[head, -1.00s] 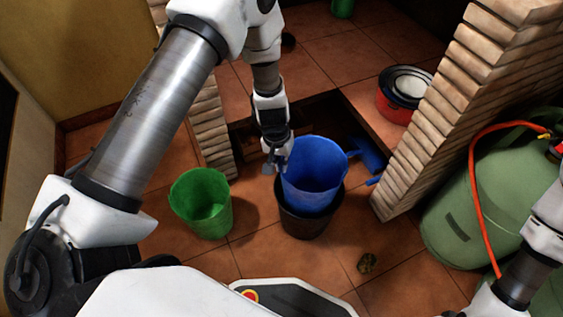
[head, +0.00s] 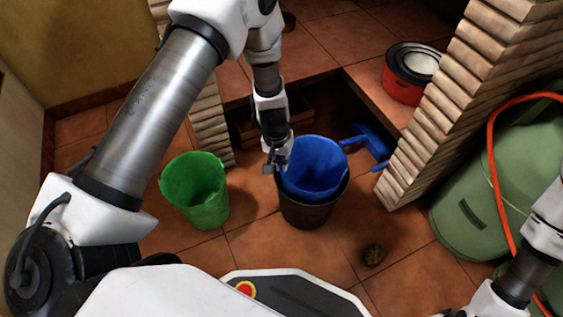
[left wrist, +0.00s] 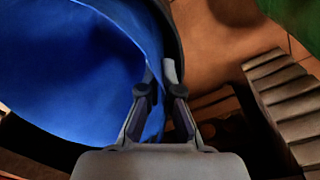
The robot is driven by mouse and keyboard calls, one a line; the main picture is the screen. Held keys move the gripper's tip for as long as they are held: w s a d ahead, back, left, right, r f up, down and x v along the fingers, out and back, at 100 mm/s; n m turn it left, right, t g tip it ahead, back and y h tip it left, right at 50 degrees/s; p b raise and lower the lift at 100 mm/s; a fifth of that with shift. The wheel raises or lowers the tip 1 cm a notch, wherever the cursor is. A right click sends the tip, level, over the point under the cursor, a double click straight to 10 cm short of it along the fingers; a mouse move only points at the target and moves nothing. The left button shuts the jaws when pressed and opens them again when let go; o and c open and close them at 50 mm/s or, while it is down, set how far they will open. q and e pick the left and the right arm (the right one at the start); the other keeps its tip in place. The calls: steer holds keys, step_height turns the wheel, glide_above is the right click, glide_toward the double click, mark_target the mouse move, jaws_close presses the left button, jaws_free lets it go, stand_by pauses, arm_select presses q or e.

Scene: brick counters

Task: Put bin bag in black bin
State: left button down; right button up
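The blue bin bag (head: 318,166) sits open-topped inside the black bin (head: 307,214), its rim standing above the bin's rim. My left gripper (head: 274,168) is at the bag's left edge. In the left wrist view the gripper (left wrist: 160,78) has its fingers close together on either side of the blue bag's edge (left wrist: 75,60), one inside and one outside. The dark bin rim (left wrist: 172,35) curves just beyond the fingers. The bag's lower part is hidden in the bin. My right arm enters at lower right in the head view; its gripper is out of frame.
A green bin (head: 197,195) stands left of the black bin. A blue object (head: 368,140) lies behind it to the right. A brick pillar (head: 440,120), a red pot (head: 404,80) and a green gas cylinder (head: 475,200) with an orange hose are at right. A small brown object (head: 374,254) lies in front.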

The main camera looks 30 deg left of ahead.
arm_select(q)
steer(key=c, duration=1.2)
jaws_free()
steer(key=shift+c, duration=0.2)
steer(key=shift+r, duration=0.15)
step_height(320, 180, up, 12)
steer(key=a, duration=0.1)
steer(key=shift+s, duration=0.15)
steer(key=shift+f, duration=0.2)
